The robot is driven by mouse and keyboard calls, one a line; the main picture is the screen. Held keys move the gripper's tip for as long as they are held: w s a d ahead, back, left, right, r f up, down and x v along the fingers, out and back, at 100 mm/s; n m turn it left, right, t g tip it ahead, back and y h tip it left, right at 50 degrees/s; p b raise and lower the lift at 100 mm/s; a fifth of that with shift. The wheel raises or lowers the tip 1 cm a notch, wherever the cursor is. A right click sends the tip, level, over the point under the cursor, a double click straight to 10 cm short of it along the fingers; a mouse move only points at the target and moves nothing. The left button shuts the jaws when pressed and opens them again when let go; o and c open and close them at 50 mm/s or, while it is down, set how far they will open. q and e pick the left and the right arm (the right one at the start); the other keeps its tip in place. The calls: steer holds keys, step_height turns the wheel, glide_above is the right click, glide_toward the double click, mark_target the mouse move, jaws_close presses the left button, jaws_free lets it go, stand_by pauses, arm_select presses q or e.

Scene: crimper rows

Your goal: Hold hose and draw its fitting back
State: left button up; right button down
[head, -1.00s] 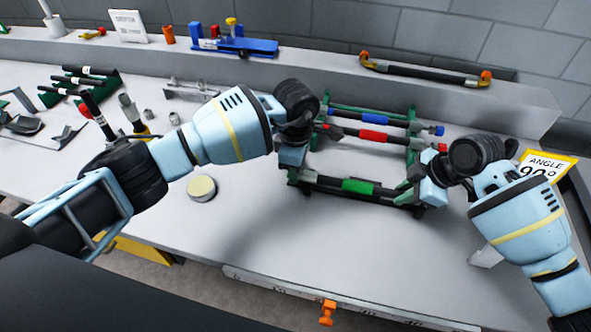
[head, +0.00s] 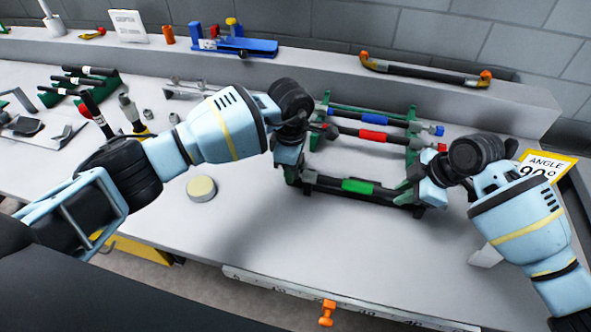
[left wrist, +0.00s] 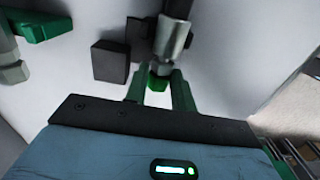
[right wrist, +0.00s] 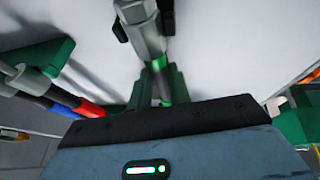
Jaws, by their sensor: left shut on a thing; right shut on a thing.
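My left gripper (head: 291,178) is shut at the hose's left end. The left wrist view shows its fingers (left wrist: 157,85) at a grey metal fitting (left wrist: 172,38). My right gripper (head: 412,190) is shut at the hose's right end. The right wrist view shows its fingers (right wrist: 158,85) at a grey metal piece (right wrist: 140,35). The exact contacts are partly hidden by my grippers.
Hoses with red (head: 374,135) and blue (head: 374,119) bands lie behind in the rack. A round tin (head: 201,188) stands left of it. A yellow angle sign (head: 545,167) stands right.

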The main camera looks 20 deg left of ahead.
arm_select(q)
steer(key=shift+a, duration=0.85)
arm_select(e)
steer(key=shift+s+d+f, duration=0.1)
steer(key=shift+f, duration=0.05)
arm_select(q)
steer(key=o, duration=1)
steer(key=shift+d, duration=0.1)
arm_select(e)
steer(key=c, duration=1.2)
jaws_free()
arm_select(q)
step_height(320, 180, up, 12)
